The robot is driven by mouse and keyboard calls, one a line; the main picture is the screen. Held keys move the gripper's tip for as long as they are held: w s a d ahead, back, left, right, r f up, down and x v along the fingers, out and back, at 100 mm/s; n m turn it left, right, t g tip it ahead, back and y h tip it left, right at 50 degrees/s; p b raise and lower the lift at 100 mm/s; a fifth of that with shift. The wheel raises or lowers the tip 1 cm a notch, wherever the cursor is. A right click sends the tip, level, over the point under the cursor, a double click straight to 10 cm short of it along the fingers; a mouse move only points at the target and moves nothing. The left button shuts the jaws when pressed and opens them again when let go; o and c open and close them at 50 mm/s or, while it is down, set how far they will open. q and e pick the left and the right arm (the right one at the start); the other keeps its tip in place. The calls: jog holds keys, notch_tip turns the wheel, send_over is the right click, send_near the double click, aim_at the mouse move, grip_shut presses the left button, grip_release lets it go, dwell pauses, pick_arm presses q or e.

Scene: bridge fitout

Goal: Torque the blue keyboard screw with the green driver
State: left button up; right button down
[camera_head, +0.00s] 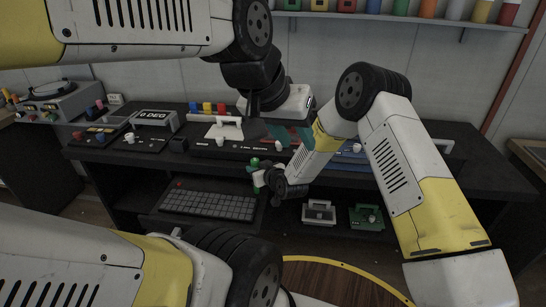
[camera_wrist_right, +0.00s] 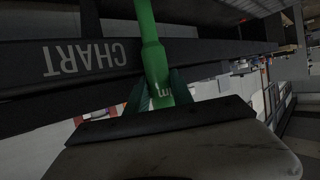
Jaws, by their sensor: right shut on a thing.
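The keyboard (camera_head: 208,204) lies on a low pull-out shelf under the desk. I cannot make out its blue screw. My right gripper (camera_head: 262,178) is beside the keyboard's right back corner, shut on the green driver (camera_head: 254,163). In the right wrist view the green driver (camera_wrist_right: 155,62) runs between the teal fingers, with its far end out of frame. My left gripper (camera_head: 278,132) is over the desk top, in front of the dark panel. Its teal fingers show, but whether they are open or shut is unclear.
The desk (camera_head: 450,180) carries a small display box (camera_head: 154,119), switch panels and coloured blocks. Two small handled modules, grey (camera_head: 319,213) and green (camera_head: 366,217), are on the lower level to the right. The right wrist view shows a dark bar marked CHART (camera_wrist_right: 92,60) close by.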

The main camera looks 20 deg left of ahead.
aim_at(255, 160)
jog(key=shift+d+f, duration=0.15)
jog(key=shift+f, duration=0.15)
dwell(0.9)
jog(key=shift+r, duration=0.25)
dwell(2.2)
jog(key=shift+r, duration=0.35)
jog(key=shift+a+r, duration=0.2)
jog(key=shift+r, duration=2.5)
